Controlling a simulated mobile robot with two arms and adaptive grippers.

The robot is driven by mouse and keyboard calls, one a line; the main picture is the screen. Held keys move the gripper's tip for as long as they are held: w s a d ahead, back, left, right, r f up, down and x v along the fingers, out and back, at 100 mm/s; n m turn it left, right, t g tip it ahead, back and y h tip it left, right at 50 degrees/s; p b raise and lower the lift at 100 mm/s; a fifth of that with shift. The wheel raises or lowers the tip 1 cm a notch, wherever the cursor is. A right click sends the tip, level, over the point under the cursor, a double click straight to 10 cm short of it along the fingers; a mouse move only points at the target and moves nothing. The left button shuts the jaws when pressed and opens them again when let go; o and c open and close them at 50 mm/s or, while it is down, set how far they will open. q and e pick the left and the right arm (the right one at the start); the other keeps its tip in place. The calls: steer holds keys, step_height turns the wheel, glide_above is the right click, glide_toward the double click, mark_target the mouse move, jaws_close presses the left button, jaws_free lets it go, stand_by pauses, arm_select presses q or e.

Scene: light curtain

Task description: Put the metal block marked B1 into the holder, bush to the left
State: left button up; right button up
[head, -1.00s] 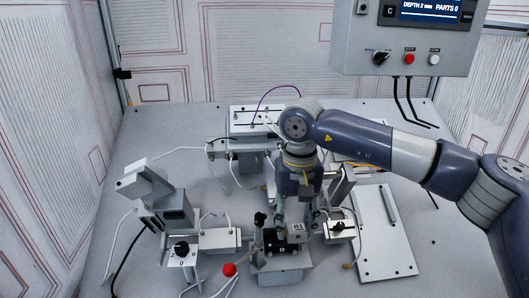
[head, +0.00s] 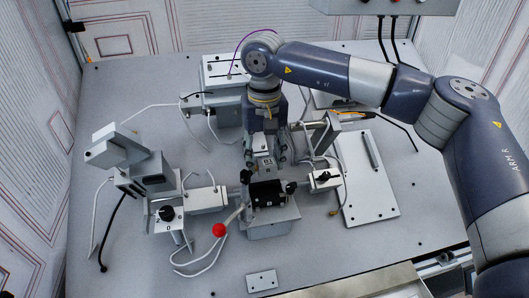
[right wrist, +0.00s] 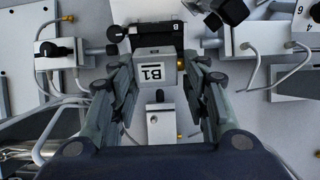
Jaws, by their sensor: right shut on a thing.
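The metal block marked B1 (head: 263,164) is a small light-grey cube in the jaws of my right gripper (head: 264,154). In the right wrist view, the block (right wrist: 154,73) sits between the two fingers, its B1 label facing the camera. A brass-coloured spot, possibly the bush, shows at its right side in that view. The holder (head: 267,194) is a dark block on a grey base at the middle of the table. In the head view the held block is just behind it, apart from its dark top. The holder's inside is hard to make out. My left gripper is not in view.
A lever with a red ball (head: 219,230) stands at the holder's left front. A tall grey fixture (head: 146,177) is on the left, and a knob box (head: 324,180) is close on the right. A flat plate (head: 368,176) lies farther right. Loose cables run between them.

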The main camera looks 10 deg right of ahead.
steer(key=shift+f+b, duration=0.3)
steer(key=shift+f, duration=0.45)
steer(key=shift+s+f+b, duration=0.1)
steer(key=shift+f+b, duration=0.5)
steer(key=shift+f, duration=0.25)
steer(key=shift+f+b, duration=0.6)
steer(key=shift+f, duration=0.25)
steer(key=shift+f+b, duration=1.35)
steer(key=shift+f, duration=0.1)
stand_by(0.4)
steer(key=o, duration=1.2)
steer(key=shift+r, duration=0.15)
